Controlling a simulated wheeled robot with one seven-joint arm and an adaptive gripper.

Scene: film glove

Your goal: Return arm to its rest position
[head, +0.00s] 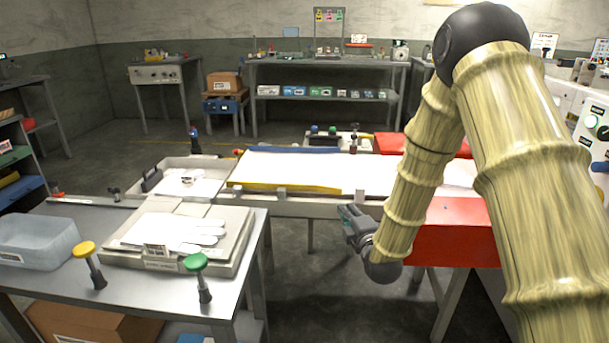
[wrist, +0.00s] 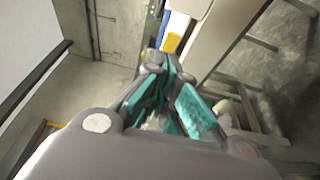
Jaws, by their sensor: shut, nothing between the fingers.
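My arm, its links covered in ribbed tan wood-like sleeves, comes in from the right of the head view and bends down to my gripper (head: 352,222). The gripper is over the floor gap between the front left table and the long work table, apart from both. In the wrist view my gripper (wrist: 168,85) shows teal finger pads coming together at the tips. It is shut and I see nothing held in it.
The front left table (head: 250,228) holds a clear bin (head: 38,240), a grey tray (head: 240,222) with white glove shapes, and yellow (head: 85,248) and green (head: 195,262) knobbed stands. The long work table (head: 320,206) lies beyond. Floor (head: 320,300) below the gripper is open.

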